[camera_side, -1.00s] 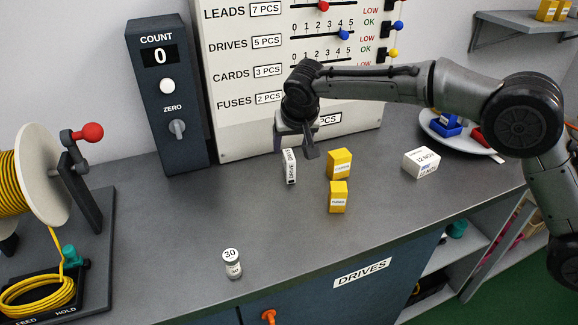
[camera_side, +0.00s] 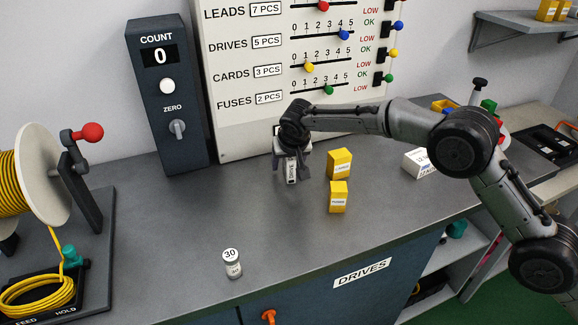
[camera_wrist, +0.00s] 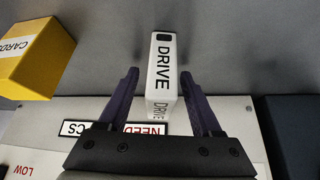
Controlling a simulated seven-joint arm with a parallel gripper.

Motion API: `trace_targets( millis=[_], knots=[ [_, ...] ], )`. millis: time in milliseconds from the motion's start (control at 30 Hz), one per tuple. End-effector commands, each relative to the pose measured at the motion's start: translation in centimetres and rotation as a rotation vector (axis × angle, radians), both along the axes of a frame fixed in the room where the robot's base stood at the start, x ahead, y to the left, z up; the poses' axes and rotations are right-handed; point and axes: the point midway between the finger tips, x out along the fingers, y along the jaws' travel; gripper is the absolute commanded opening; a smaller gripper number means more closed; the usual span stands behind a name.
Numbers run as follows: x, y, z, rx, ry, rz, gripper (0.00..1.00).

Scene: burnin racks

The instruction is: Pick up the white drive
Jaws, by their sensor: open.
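The white drive (camera_side: 291,171) stands upright on the grey bench, in front of the big white panel. Its black "DRIVE" lettering also shows in the wrist view (camera_wrist: 162,68). My gripper (camera_side: 292,177) is lowered over the drive and points down. In the wrist view, my gripper (camera_wrist: 164,85) is open, with one dark finger on each side of the drive. Narrow gaps show between the fingers and the drive's sides. The fingers partly hide the drive in the side view.
Two yellow boxes (camera_side: 339,164) (camera_side: 338,197) stand close to the right. A white box (camera_side: 416,161) lies further right, partly behind my arm. The counter box (camera_side: 167,95) stands at left. A small jar (camera_side: 232,263) is near the front edge. The bench front middle is clear.

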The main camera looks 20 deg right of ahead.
Motion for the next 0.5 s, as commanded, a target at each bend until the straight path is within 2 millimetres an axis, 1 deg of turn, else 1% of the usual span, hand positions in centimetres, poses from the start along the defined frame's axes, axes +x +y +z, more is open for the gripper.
trace_targets(
  millis=[133, 167, 200, 367, 500],
  knots=[
    [0.01, 0.00, 0.05, 0.000, -0.001, 0.000, 0.66],
    [0.01, -0.01, 0.05, 0.000, -0.001, 0.000, 0.62],
    [0.01, 0.00, 0.06, 0.000, -0.001, 0.000, 0.55],
    [0.00, 0.00, 0.07, 0.000, -0.001, 0.000, 0.26],
    [-0.01, -0.01, 0.08, 0.000, 0.000, 0.000, 0.01]
  ],
)
